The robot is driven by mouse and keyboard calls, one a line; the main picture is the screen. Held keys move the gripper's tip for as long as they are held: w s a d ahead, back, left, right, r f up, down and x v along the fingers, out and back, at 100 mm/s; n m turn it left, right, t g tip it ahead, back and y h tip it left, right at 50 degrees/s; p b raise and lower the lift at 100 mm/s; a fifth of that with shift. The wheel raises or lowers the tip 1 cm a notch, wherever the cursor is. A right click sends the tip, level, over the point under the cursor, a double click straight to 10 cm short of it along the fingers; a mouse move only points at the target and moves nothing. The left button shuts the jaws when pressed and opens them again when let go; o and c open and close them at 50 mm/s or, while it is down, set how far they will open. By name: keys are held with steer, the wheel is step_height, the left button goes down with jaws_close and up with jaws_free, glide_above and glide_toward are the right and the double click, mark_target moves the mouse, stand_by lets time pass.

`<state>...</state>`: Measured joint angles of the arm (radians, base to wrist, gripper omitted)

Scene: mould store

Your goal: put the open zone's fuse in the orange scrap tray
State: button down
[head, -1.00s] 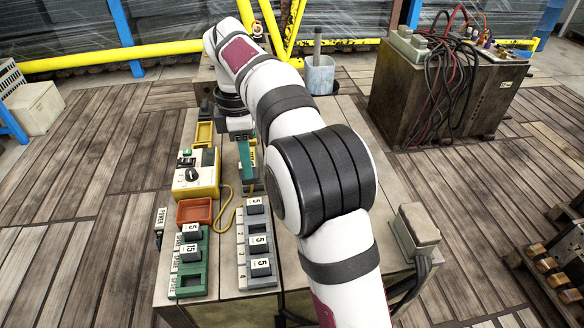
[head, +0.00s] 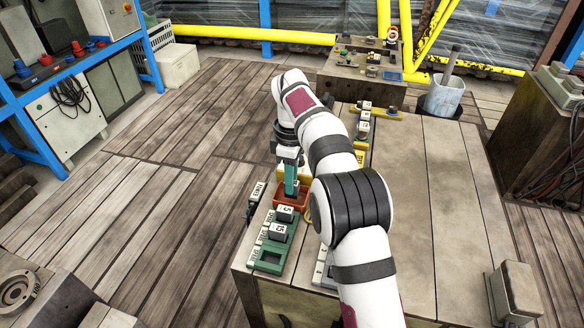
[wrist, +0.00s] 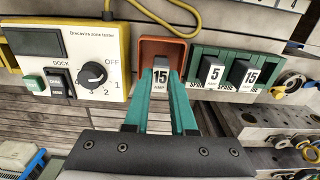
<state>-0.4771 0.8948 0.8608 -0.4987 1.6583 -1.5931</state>
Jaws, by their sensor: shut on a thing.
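My gripper (wrist: 160,90) has its teal fingers shut on a dark fuse with a white 15 AMP label (wrist: 160,78). In the wrist view the fuse shows in front of the orange scrap tray (wrist: 178,47). In the head view my gripper (head: 291,182) points down over the tray (head: 281,201), whose rim shows around the fingertips. The held fuse is not clear there, and I cannot tell if it touches the tray floor. The grey numbered fuse rack (head: 320,268) is mostly hidden behind my arm in the head view.
The green spare rack (wrist: 262,92), beside the tray, holds a 5 fuse (wrist: 211,73) and a 15 fuse (wrist: 241,74). A yellow zone tester (wrist: 112,50) with a dial stands on the tray's other side, its yellow cable (wrist: 158,18) running past.

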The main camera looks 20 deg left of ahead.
steer(key=shift+f, duration=0.5)
steer(key=shift+c, duration=1.7)
jaws_free()
steer(key=shift+r, duration=0.1)
steer(key=shift+r, duration=3.95)
